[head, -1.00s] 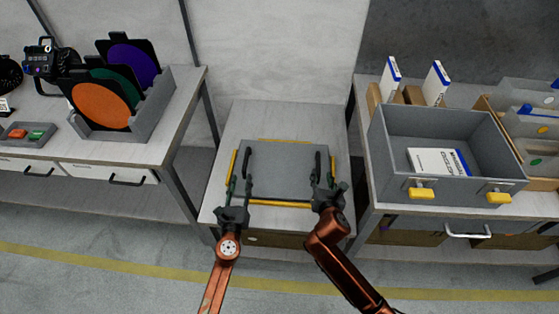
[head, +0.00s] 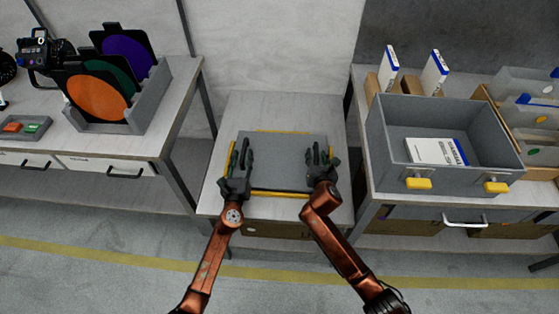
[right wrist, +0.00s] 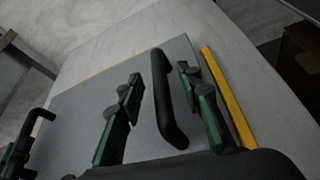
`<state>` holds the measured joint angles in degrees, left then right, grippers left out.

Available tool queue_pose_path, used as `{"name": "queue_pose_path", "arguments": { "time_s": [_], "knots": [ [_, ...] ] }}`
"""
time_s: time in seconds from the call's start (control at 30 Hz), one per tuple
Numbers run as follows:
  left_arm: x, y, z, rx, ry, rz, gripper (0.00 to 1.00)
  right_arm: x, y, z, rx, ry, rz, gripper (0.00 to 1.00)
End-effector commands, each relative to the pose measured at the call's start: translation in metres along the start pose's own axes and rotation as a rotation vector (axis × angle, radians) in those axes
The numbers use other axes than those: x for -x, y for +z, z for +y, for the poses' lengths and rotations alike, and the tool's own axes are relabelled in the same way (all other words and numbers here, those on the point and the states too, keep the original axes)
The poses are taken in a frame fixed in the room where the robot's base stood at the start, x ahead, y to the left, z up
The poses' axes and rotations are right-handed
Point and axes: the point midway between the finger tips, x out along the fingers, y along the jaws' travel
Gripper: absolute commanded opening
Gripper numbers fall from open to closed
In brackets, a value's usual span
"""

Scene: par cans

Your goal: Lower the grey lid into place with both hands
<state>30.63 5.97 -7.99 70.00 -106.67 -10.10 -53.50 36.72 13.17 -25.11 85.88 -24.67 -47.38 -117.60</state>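The grey lid (head: 284,165) lies flat on the low middle table, with yellow strips along its edges. In the right wrist view it fills the middle (right wrist: 80,112). Its right black handle (right wrist: 162,98) stands between the green-and-black fingers of my right gripper (head: 320,156), which is open with gaps on both sides. The left handle (right wrist: 37,124) shows at the wrist view's left. My left gripper (head: 241,156) is at the lid's left side, its fingers apart; its contact with that handle is unclear. The open grey case (head: 445,130), with yellow latches (head: 419,184), stands on the right table.
A white-and-blue box (head: 436,151) lies inside the case. Upright white boxes (head: 389,70) stand behind it, and a bin (head: 535,120) stands to its right. The left table holds a rack of coloured discs (head: 97,99) and a small tray (head: 24,127).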

Motion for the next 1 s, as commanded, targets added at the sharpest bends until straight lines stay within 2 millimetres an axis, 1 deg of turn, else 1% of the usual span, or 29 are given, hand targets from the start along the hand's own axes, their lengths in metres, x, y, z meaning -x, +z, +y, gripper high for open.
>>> {"name": "queue_pose_path", "arguments": {
  "time_s": [0.03, 0.13, 0.43, 0.9, 1.0],
  "knots": [
    [-0.0045, 0.001, -0.0004, -0.002, -0.001, -0.001, 0.33, -0.004, -0.0004, -0.0002, 0.0, -0.001, 0.001, 0.33],
    [-0.0086, 0.0005, -0.0001, -0.001, 0.0, -0.001, 0.33, -0.0082, -0.0002, -0.0001, 0.0, 0.0, 0.0, 0.33],
    [-0.0098, 0.0007, -0.0001, 0.0, 0.0, -0.001, 0.33, -0.0094, -0.0002, -0.0005, 0.0, 0.0, 0.0, 0.33],
    [-0.0096, 0.0005, 0.0, 0.0, 0.001, -0.001, 0.01, -0.0092, -0.0003, -0.0006, 0.0, 0.0, 0.0, 0.01],
    [-0.0095, 0.0005, 0.0001, 0.0, 0.001, -0.001, 0.0, -0.0092, -0.0004, -0.0006, 0.0, 0.0, 0.001, 0.0]
  ]
}}
